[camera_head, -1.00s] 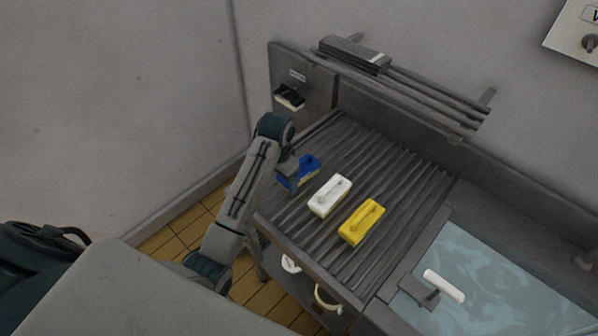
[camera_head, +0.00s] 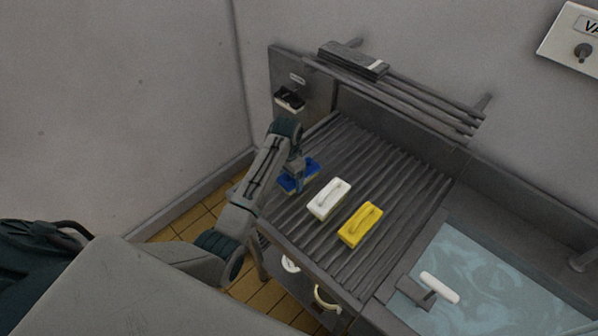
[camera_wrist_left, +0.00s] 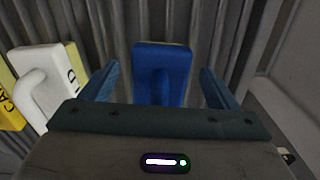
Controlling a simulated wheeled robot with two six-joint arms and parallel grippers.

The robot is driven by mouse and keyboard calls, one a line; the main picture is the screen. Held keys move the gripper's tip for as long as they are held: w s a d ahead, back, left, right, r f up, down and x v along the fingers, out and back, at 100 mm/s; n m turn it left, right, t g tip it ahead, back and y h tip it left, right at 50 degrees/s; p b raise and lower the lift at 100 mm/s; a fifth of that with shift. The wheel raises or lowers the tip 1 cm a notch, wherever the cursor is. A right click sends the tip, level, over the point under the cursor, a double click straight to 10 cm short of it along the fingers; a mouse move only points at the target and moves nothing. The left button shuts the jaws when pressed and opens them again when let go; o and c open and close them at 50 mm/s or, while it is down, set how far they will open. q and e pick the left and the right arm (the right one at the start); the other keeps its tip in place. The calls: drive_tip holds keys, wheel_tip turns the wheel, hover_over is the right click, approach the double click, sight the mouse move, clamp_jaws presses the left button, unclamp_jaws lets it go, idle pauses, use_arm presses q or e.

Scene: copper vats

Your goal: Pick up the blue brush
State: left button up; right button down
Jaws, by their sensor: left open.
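The blue brush (camera_head: 298,177) lies on the ribbed drainboard (camera_head: 392,190), at the left end of a row of brushes. My left gripper (camera_head: 297,172) is over it and hides part of it in the head view. In the left wrist view the blue brush (camera_wrist_left: 161,75) shows between the two open fingers (camera_wrist_left: 158,85), with a gap on each side. Its handle runs along its middle. I cannot tell how far above the brush the fingertips are. My right gripper is not in view.
A white brush (camera_head: 329,200) and a yellow brush (camera_head: 361,225) lie to the right of the blue one. A sink of water (camera_head: 490,285) with a white-handled thing is at lower right. A rail shelf (camera_head: 410,88) runs along the wall behind.

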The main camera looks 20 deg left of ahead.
use_arm(q)
drive_tip(key=shift+f, duration=1.25)
drive_tip(key=shift+r, duration=0.1)
drive_tip(key=c, duration=1.2)
